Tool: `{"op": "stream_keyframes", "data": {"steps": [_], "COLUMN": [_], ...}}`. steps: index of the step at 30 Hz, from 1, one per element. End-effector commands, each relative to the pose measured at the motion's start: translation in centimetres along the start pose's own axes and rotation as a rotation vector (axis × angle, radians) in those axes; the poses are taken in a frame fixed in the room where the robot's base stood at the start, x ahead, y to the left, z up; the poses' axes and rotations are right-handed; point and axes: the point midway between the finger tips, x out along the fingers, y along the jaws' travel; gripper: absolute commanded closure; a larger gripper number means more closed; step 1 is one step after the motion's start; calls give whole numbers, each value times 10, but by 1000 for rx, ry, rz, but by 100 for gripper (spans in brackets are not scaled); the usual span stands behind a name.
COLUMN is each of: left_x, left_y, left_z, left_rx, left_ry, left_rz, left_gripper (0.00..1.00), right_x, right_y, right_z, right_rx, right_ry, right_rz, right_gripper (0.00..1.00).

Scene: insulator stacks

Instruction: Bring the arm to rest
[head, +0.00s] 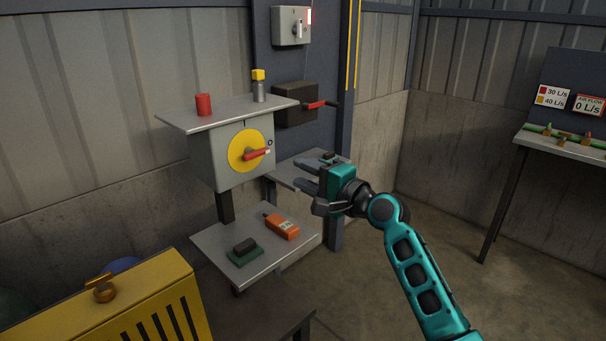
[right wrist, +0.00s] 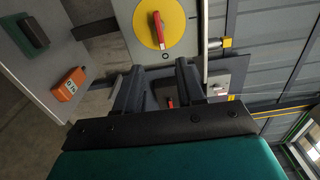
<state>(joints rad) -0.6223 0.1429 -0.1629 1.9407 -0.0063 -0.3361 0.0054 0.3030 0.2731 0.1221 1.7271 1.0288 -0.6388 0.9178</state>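My right gripper (head: 306,177) is held in mid-air in front of the panel, its fingers pointing left. In the right wrist view its two fingers (right wrist: 160,70) stand apart with nothing gripped between them; a red lever shows in the background through the gap. My right arm (head: 420,280) comes in from the lower right. The grey box (head: 214,163) with a yellow dial (head: 240,160) and red handle (head: 257,154) is left of the gripper, apart from it. My left gripper is not in view.
A lower shelf (head: 215,240) holds an orange meter (head: 282,227) and a dark-topped green block (head: 243,256). A red cylinder (head: 203,105) and yellow-capped piece (head: 259,88) stand on the upper shelf. A small shelf (head: 283,172) is behind the gripper. A yellow cabinet (head: 130,293) is lower left. Open floor lies right.

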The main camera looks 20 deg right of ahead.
Motion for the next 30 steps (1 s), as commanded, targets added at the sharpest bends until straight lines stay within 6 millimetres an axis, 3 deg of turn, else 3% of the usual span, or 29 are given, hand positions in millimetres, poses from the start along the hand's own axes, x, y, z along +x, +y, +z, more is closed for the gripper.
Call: {"op": "stream_keyframes", "data": {"steps": [5,8,11,13,18,21,25,30], "left_x": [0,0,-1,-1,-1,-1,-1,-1], "left_y": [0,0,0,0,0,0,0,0], "left_z": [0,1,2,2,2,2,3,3], "left_rx": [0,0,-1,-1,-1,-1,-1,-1], "left_ry": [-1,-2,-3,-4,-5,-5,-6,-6], "left_rz": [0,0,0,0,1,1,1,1], "left_gripper": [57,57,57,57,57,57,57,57], "right_x": [0,-2,-10,-23,-80,-121,-174,-222], "right_y": [0,11,46,86,191,238,281,306], "right_z": [0,3,12,23,67,97,135,171], "right_rx": [-1,-25,-120,-242,-647,-890,-1174,-1421], "right_ry": [0,5,19,29,-10,-76,-191,-314], "right_rz": [0,19,83,158,363,459,541,578], "right_gripper": [62,62,62,62,62,62,62,62]}}
